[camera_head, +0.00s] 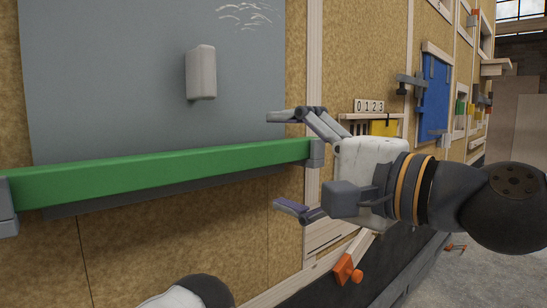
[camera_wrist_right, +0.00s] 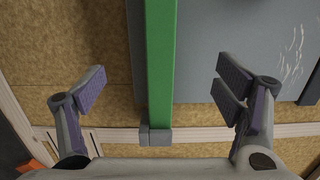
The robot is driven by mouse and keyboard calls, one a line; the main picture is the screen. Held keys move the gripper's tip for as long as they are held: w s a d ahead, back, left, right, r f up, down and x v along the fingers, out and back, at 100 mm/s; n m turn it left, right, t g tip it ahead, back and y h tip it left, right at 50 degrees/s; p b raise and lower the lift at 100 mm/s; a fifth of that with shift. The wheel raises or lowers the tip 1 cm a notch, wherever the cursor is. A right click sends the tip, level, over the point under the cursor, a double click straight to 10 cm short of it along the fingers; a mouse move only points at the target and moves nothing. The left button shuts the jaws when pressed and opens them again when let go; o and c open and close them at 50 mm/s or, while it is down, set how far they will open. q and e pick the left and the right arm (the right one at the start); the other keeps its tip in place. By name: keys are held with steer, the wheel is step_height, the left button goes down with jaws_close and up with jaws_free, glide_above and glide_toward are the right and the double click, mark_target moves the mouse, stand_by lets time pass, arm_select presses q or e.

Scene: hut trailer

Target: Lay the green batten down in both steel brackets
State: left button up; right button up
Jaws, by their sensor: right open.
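The green batten (camera_head: 165,172) runs level along the wall. Its right end sits at the right steel bracket (camera_head: 317,152), and its left end reaches behind the front of the left steel bracket (camera_head: 7,205) at the picture's edge. It appears to lie in both; the depth of seating cannot be told. My right gripper (camera_head: 279,160) is open and empty near the batten's right end. In the right wrist view, its fingers (camera_wrist_right: 162,86) stand apart on either side of the batten (camera_wrist_right: 160,55), touching nothing, with the right bracket (camera_wrist_right: 155,137) below. My left gripper is out of view.
A grey panel (camera_head: 110,95) with a pale box (camera_head: 201,72) is on the wall behind and above the batten. To the right are a number plate (camera_head: 369,106), a blue board (camera_head: 434,95) and an orange clamp (camera_head: 347,270) lower down. The floor at far right looks open.

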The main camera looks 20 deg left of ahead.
steer(key=v, duration=0.5)
steer(key=shift+s+d+p, duration=0.3)
steer(key=shift+d+p, duration=0.05)
step_height(320, 180, down, 21)
steer(key=s+g+h, duration=0.1)
steer(key=h, duration=0.3)
steer(key=s+d+f+g+h, duration=0.1)
steer(key=s+d+f+h, duration=0.15)
steer(key=f, duration=0.45)
steer(key=s+d+f+g+h, duration=0.1)
steer(key=s+d+f, duration=0.1)
steer(key=s+f, duration=0.35)
steer(key=s+d+f+g+h, duration=0.1)
steer(key=s+d+f, duration=0.1)
steer(key=f, duration=0.7)
steer(key=s+d+f+g+h, duration=0.2)
steer(key=s+d+f+h, duration=0.2)
steer(key=s+d+f, duration=0.55)
steer(key=s+d+f+n+g+h, duration=0.1)
steer(key=s+d+h, duration=0.1)
steer(key=s+d, duration=0.3)
steer(key=s+d+f+n+g+h, duration=0.1)
steer(key=s+d, duration=0.5)
steer(key=d, duration=0.6)
steer(key=shift+s+f+n+h, duration=0.25)
steer(key=shift+f+n+h, duration=0.5)
steer(key=shift+h, duration=0.1)
